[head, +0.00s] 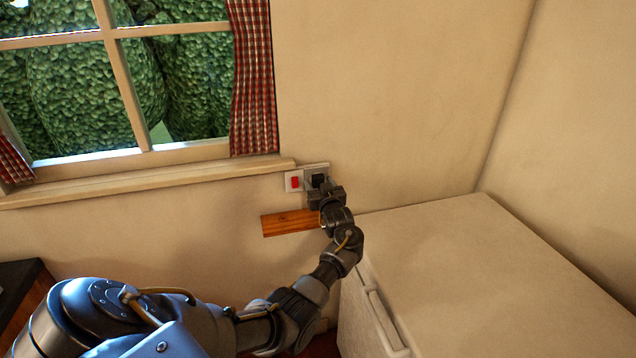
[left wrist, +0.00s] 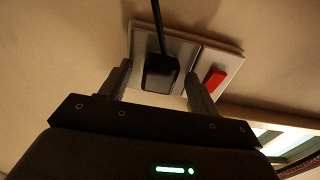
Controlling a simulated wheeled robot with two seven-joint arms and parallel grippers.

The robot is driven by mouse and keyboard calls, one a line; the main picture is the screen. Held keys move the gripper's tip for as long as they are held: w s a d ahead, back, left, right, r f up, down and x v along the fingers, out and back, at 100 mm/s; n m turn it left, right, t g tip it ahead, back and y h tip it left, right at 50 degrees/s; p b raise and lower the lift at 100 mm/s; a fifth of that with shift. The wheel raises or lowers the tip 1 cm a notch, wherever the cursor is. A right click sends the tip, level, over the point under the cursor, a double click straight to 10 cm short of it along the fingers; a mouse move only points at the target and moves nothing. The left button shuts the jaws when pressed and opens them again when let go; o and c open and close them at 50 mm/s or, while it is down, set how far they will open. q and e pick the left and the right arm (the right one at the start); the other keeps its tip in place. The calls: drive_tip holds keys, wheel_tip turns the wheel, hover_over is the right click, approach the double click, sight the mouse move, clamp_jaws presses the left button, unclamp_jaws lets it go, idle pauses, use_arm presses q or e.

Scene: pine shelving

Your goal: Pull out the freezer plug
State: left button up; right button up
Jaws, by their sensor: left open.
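The black freezer plug (head: 318,180) sits in a pale wall socket plate, just right of a red switch (head: 295,182). In the left wrist view the plug (left wrist: 160,76) is seated in the socket plate (left wrist: 188,50), with its black cable running up. My left gripper (head: 322,190) is at the socket in the head view. In the left wrist view its two fingers (left wrist: 158,84) are open, one on each side of the plug, with gaps between them and the plug. The red switch also shows in the left wrist view (left wrist: 214,80). My right gripper is not in view.
A white chest freezer (head: 480,270) stands to the right, below the socket. A small wooden board (head: 288,222) is just below the socket. The window sill (head: 150,183) and a checked curtain (head: 253,80) are at the left.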

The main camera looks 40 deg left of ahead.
use_arm(q)
clamp_jaws()
drive_tip(key=p+v, duration=0.4)
drive_tip(key=v, duration=0.2)
idle(1.3)
idle(0.4)
